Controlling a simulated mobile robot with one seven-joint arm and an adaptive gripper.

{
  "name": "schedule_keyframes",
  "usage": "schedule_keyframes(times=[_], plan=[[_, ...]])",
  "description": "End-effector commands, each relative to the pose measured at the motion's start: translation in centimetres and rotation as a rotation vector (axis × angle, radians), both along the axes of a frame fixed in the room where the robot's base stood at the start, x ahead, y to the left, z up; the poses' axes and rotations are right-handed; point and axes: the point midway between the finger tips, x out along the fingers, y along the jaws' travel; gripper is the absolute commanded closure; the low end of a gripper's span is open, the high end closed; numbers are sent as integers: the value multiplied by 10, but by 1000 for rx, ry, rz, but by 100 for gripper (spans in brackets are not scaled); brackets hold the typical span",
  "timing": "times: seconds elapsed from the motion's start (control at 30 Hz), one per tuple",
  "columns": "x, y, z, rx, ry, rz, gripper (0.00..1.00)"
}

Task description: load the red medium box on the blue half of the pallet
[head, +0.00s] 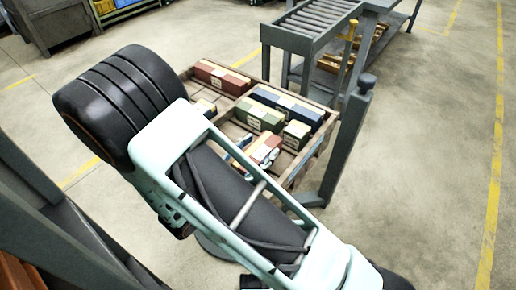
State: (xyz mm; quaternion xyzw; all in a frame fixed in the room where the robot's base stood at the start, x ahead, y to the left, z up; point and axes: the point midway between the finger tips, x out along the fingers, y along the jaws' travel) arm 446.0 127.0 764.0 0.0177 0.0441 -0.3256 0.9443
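A red box with a cream label band (264,148), of middling size, sits at the near end of a wooden tray (318,150), just beyond my arm. Small pale and bluish parts beside this box look like the fingertips of my gripper (256,153). My arm covers the rest of the gripper, so I cannot tell whether it is open or shut or touching the box. A longer red box (222,77) lies at the tray's far left. No pallet with a clear blue half shows.
The tray also holds a long blue box (291,106), a green box (257,114) and a small green box (296,135). A grey post (345,140) stands close right of the tray. A roller conveyor (312,22) is behind. Open floor lies to the right.

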Motion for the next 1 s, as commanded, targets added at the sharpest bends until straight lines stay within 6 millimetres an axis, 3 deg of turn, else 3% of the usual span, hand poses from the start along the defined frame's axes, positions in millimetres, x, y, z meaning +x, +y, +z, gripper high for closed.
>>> schedule_keyframes(times=[0.03, 0.27, 0.47, 0.8, 1.0], plan=[[-3, 1, -11, 12, 18, 2, 38], [-4, 1, -13, 11, 19, 1, 38], [-4, 0, 2, 11, 19, 1, 38], [-49, 37, 11, 9, 14, 4, 38], [-60, 46, 13, 8, 12, 1, 38]])
